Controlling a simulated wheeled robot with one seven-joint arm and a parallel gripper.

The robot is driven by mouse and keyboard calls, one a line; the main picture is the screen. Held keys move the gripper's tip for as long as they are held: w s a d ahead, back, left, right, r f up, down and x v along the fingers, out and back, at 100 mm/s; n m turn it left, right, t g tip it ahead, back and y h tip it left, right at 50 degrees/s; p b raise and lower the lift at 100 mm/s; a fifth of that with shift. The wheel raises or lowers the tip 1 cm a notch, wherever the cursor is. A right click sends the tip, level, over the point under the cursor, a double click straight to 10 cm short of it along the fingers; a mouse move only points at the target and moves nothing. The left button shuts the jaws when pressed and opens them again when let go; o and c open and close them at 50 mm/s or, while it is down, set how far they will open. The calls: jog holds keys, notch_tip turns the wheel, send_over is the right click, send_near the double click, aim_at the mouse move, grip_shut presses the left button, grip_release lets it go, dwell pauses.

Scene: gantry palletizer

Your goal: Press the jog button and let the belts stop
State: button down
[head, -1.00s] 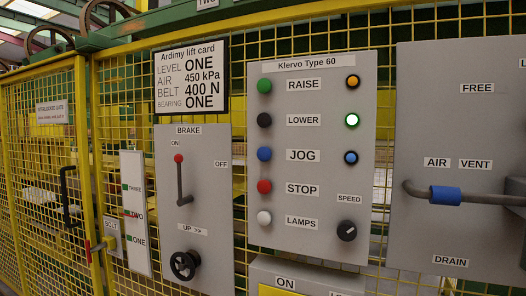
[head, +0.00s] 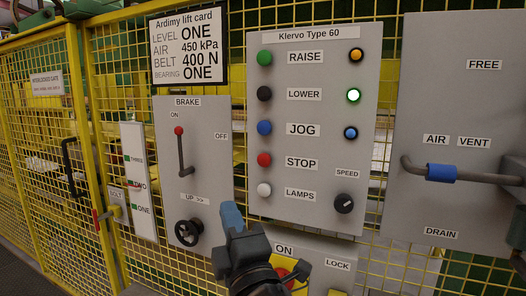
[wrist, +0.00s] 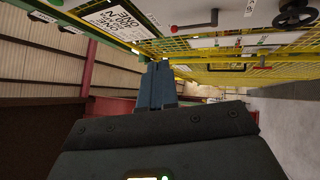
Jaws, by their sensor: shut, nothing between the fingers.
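The control panel (head: 310,190), labelled Klervo Type 60, is on the yellow mesh fence. The belts cannot be made out.
Left of the panel are the brake plate (head: 214,188) with its red-knobbed lever and black handwheel, and the lift card (head: 187,52). A pipe handle with a blue sleeve (head: 441,173) sticks out at the right. My arm partly covers a lower box with a red button (head: 287,277).

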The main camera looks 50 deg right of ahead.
aim_at(260, 134)
jog(key=w+d+r+h, duration=0.1)
jog(key=r+h, duration=0.1)
jog(key=r, duration=0.4)
jog(key=w+d+r+h, duration=0.1)
jog(key=d+r+h, duration=0.1)
jog(key=r, duration=0.3)
jog(key=shift+w+d+r+h+p, duration=0.25)
jog(key=shift+r+h+p, duration=0.15)
jog(key=shift+h, duration=0.3)
jog(key=shift+w+d+p, duration=0.25)
jog(key=shift+w+d, duration=0.25)
jog(key=shift+d, duration=0.85)
jog(key=shift+w+d+p, duration=0.25)
jog(key=shift+w+d, duration=0.2)
jog(key=shift+d, duration=0.95)
jog(key=shift+w+d+p, duration=0.25)
jog(key=shift+w+d, duration=0.25)
jog(key=shift+d, duration=0.85)
jog(key=shift+d, duration=0.1)
jog(key=shift+w+d, duration=0.15)
jog(key=shift+d, duration=0.2)
jog(key=shift+w+d, duration=0.2)
jog(key=shift+d, duration=0.25)
jog(key=shift+s+a, duration=0.35)
jog(key=shift+a, duration=0.5)
